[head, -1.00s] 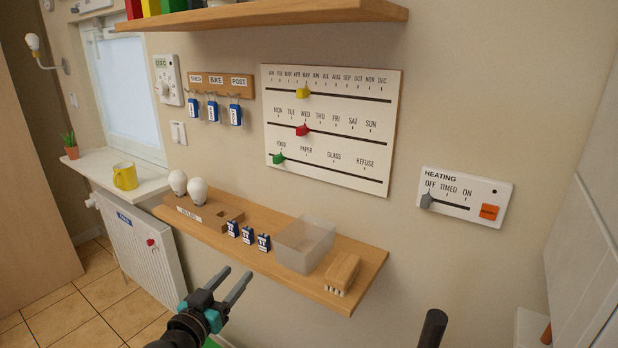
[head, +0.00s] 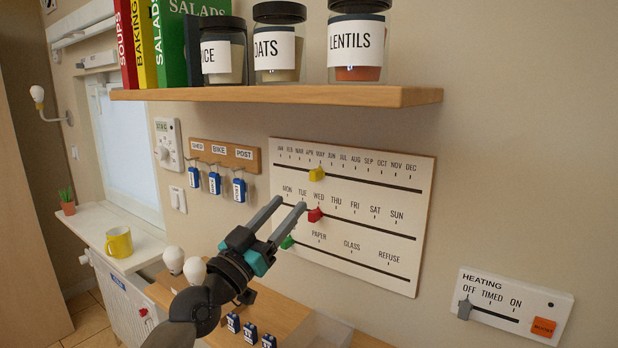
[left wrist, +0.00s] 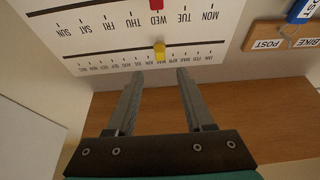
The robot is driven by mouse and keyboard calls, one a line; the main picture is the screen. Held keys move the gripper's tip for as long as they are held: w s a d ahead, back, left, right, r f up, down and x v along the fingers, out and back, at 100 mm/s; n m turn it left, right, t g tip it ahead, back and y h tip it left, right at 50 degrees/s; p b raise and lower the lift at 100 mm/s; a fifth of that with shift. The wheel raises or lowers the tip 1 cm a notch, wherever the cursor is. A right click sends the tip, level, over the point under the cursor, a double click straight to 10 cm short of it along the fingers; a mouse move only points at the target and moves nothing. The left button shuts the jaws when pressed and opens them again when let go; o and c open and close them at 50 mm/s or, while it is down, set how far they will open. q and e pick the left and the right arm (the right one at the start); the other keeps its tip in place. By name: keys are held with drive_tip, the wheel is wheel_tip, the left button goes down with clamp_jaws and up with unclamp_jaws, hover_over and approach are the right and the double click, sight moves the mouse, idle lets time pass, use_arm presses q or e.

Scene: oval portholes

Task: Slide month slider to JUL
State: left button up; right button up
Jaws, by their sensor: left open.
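The white slider board (head: 390,240) hangs on the wall below the upper shelf. Its yellow month slider (head: 316,174) sits in the top slot around APR–MAY, left of the JUL mark; I cannot tell the exact mark. My left gripper (head: 291,202) is open and empty, its fingers pointing up in front of the board's left part. In the left wrist view, which shows the board upside down, the yellow slider (left wrist: 160,50) is beyond the gap between the open fingertips (left wrist: 160,72), apart from them. My right gripper is not in view.
Red (head: 315,215) and green (head: 287,242) sliders sit in the lower slots, close to my left fingers. The upper shelf (head: 270,95) with jars juts out above the board. Key hooks (head: 225,153) hang to the left. A heating panel (head: 510,305) is at the right.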

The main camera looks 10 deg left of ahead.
sight(312, 177)
use_arm(q)
drive_tip(key=x, duration=0.8)
drive_tip(key=shift+w+d+r, duration=0.1)
drive_tip(key=shift+w+d, duration=0.1)
drive_tip(key=shift+w, duration=0.15)
clamp_jaws()
idle(1.1)
